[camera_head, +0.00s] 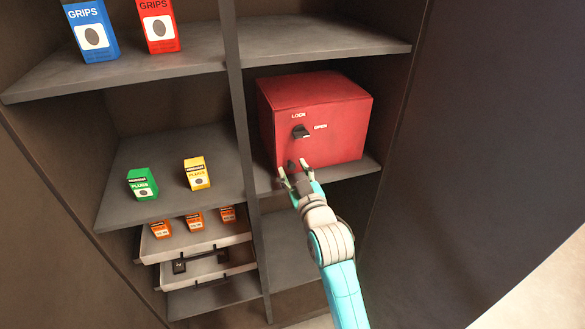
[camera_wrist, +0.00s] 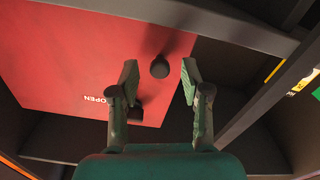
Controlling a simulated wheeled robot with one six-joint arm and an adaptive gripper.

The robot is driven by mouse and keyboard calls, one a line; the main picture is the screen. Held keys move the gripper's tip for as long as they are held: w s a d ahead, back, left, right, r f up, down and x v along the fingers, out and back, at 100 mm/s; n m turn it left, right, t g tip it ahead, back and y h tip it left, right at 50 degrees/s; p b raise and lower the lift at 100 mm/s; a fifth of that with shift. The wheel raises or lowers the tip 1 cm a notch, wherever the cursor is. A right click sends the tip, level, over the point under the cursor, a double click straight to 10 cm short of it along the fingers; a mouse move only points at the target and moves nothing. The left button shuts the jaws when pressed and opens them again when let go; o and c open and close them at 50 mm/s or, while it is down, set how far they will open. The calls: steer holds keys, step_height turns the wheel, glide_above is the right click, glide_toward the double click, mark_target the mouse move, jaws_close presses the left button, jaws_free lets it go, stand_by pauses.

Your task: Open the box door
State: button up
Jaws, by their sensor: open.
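The red box (camera_head: 338,118) sits on the middle right shelf, its front closed. A dark latch (camera_head: 302,132) is on the front between the LOCK and OPEN labels; I cannot tell for sure which it points to. A small dark round knob (camera_head: 291,165) is low on the front. In the wrist view the red front (camera_wrist: 60,62) is upside down, with the knob (camera_wrist: 159,68) between my fingertips and the latch (camera_wrist: 136,113) partly behind the left finger. My gripper (camera_head: 295,173) is open around the knob, with visible gaps at both sides (camera_wrist: 160,76).
A vertical divider (camera_head: 241,110) stands left of the box and a dark wall (camera_head: 392,120) to its right. The shelf (camera_head: 355,168) lies close under the box. Small cartons stand on the left shelves. The compartment below looks empty.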

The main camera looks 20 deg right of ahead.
steer(key=shift+w, duration=0.75)
jaws_close()
steer(key=shift+s, duration=0.15)
